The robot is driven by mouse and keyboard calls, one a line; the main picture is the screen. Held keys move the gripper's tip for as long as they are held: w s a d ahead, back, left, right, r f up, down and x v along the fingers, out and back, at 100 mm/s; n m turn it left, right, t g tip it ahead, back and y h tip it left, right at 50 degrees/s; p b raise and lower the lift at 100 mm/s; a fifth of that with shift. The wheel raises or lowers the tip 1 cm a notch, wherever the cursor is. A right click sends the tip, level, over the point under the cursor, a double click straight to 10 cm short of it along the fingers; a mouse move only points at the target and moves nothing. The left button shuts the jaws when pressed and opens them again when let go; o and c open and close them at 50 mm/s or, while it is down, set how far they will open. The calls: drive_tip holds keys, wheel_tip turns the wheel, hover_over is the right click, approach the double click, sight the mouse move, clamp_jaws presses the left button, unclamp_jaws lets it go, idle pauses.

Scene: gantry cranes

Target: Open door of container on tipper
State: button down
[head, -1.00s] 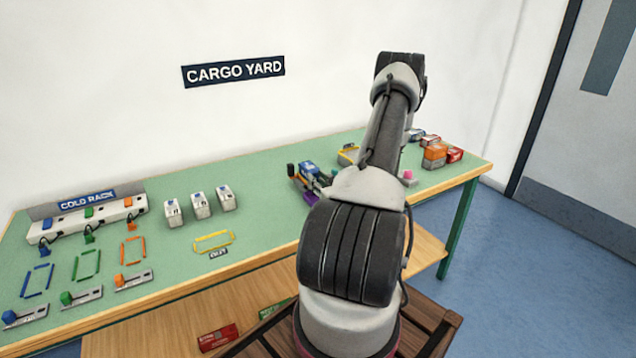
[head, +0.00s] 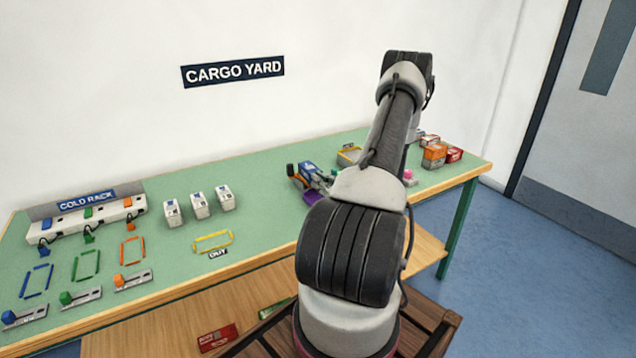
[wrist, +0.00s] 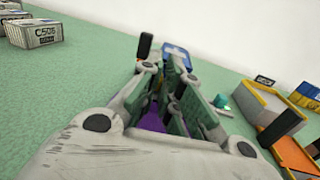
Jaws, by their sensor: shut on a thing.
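The blue container (head: 311,169) sits on the tipper (head: 293,172), left of my arm in the head view. A purple part (head: 311,198) shows at the tipper's near side. In the wrist view the container (wrist: 179,54) is just beyond my gripper (wrist: 172,94), and purple (wrist: 152,122) shows between the finger links. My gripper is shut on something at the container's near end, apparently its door. The fingers hide the held part and the door, so how far it is open does not show. In the head view my arm hides most of the gripper.
A yellow-edged tray (wrist: 249,97) stands right of my gripper. Orange and red boxes (head: 434,154) are at the table's right end. White containers (head: 199,206) stand to the left, with the cold rack (head: 86,218) farther left.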

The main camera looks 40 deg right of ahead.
drive_tip(key=n+y, duration=0.2)
drive_tip(key=y, duration=0.1)
drive_tip(key=s+d+n+g+y, duration=0.1)
drive_tip(key=n+y, duration=0.1)
drive_tip(key=y, duration=0.1)
drive_tip(key=d+n+y, duration=0.1)
drive_tip(key=n+y, duration=0.1)
drive_tip(key=y, duration=0.1)
drive_tip(key=shift+s+g, duration=0.2)
drive_tip(key=shift+g, duration=0.1)
drive_tip(key=shift+s+d+n+g+y, duration=0.1)
drive_tip(key=shift+d+n+g+y, duration=0.15)
drive_tip(key=shift+n+g+y, duration=0.65)
drive_tip(key=shift+s+d+n+g+y, duration=0.1)
drive_tip(key=shift+d+n+g+y, duration=0.15)
drive_tip(key=shift+n+g+y, duration=0.6)
drive_tip(key=shift+d+n+g+y, duration=0.3)
drive_tip(key=shift+n+y, duration=0.25)
drive_tip(key=shift+y, duration=0.7)
drive_tip(key=c, duration=1.6)
unclamp_jaws()
drive_tip(key=v, duration=1.2)
drive_tip(key=shift+w+d, duration=0.1)
